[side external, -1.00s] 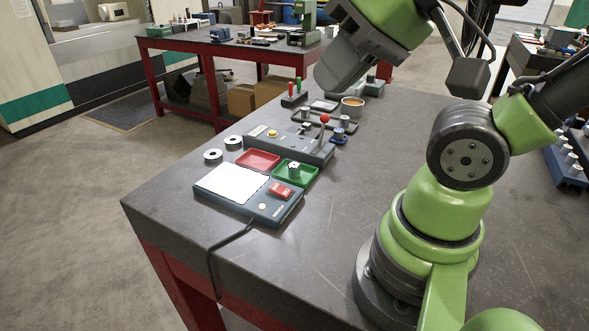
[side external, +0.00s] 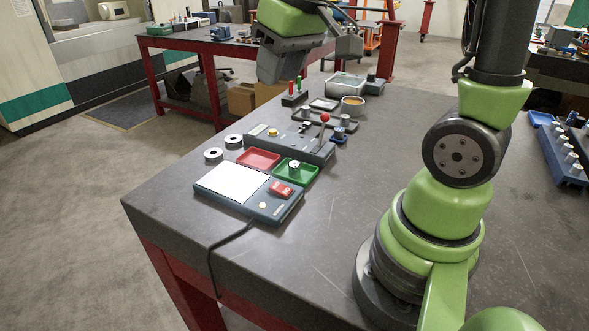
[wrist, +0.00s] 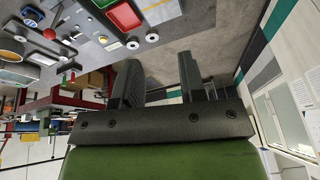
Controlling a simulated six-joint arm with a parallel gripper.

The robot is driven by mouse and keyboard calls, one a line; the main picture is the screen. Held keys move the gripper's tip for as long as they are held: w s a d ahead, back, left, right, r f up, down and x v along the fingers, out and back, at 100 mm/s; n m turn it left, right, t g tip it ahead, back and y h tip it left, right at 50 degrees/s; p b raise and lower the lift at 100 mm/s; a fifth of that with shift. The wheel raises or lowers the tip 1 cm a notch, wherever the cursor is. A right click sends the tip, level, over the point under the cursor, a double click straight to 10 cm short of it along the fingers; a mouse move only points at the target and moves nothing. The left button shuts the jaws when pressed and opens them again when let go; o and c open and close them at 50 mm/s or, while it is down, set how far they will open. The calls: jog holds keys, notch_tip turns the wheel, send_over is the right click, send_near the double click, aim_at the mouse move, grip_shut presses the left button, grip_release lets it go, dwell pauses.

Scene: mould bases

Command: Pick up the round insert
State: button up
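A small silvery cylindrical piece (side external: 294,168) stands in the green tray (side external: 308,177). I cannot tell for sure which piece is the round insert. My gripper (wrist: 160,60) is open in the wrist view, its two dark fingers apart with nothing between them. In the side external view my dark grey hand is high at the back of the bench, well away from these pieces; its fingertips are not clear there.
A red tray (side external: 258,159) lies beside the green tray. Two pale rings (side external: 213,155) (side external: 233,142) lie at the bench's left edge. A control box (side external: 278,145) with a red-knobbed lever (side external: 325,118) stands behind. A bowl (side external: 352,106) stands farther back.

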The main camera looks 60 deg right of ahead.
jog(key=w+d+f+g, duration=0.2)
jog(key=w+d+f, duration=0.2)
jog(key=d+f, duration=0.1)
jog(key=n+g, duration=0.2)
jog(key=n, duration=0.1)
send_over(294, 164)
jog(key=f, duration=1.6)
jog(key=shift+w+f, duration=0.2)
jog(key=shift+w, duration=0.05)
jog(key=f, duration=0.6)
jog(key=shift+s, duration=0.35)
jog(key=c, duration=0.7)
